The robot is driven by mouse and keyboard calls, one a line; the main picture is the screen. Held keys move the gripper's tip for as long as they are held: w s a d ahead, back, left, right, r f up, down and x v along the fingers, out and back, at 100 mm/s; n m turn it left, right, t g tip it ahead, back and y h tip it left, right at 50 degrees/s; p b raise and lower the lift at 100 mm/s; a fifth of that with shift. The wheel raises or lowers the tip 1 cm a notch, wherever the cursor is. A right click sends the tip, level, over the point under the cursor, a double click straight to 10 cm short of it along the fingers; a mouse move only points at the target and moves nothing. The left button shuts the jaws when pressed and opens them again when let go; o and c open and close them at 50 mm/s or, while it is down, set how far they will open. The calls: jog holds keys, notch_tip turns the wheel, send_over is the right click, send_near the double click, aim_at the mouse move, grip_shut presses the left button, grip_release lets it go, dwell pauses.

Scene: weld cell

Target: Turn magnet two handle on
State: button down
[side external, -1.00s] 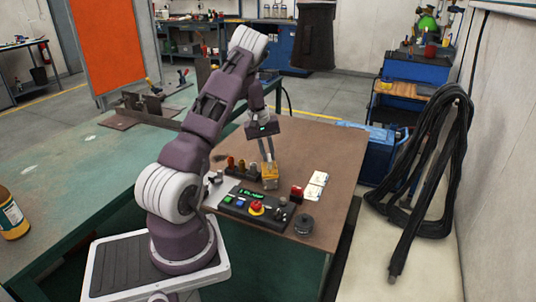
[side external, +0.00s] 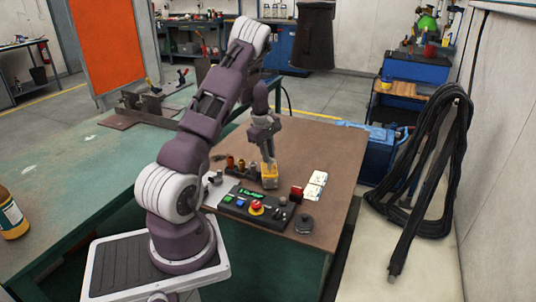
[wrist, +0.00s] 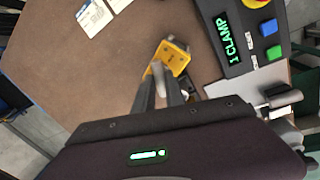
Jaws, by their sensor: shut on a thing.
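A yellow block-shaped magnet (side external: 270,182) stands on the brown table top, behind the control box. In the wrist view the yellow magnet (wrist: 176,57) lies just past my fingertips. My gripper (side external: 268,160) reaches down to the top of the magnet. In the wrist view my gripper (wrist: 159,72) has its fingers close together, shut on the magnet's handle. The handle is mostly hidden by the fingers, so its exact angle cannot be told. No number can be read on the magnet.
A control box (side external: 238,206) with a green display and buttons stands in front of the magnet. Several small fittings (side external: 231,164) stand to the left. The brown table (side external: 325,150) is clear behind.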

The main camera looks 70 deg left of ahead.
jog(key=n, duration=0.4)
jog(key=shift+w+d+n+g+y, duration=0.1)
jog(key=shift+w+n+g+y, duration=0.05)
jog(key=shift+n+g+y, duration=0.15)
jog(key=n, duration=0.4)
jog(key=shift+w+n+g+y, duration=0.1)
jog(key=shift+n+g+y, duration=0.2)
jog(key=shift+g, duration=0.1)
jog(key=c, duration=1.4)
grip_release()
jog(key=r, duration=0.2)
jog(key=d+r, duration=0.1)
jog(key=r, duration=0.4)
jog(key=shift+s+d, duration=0.15)
jog(key=shift+s, duration=0.05)
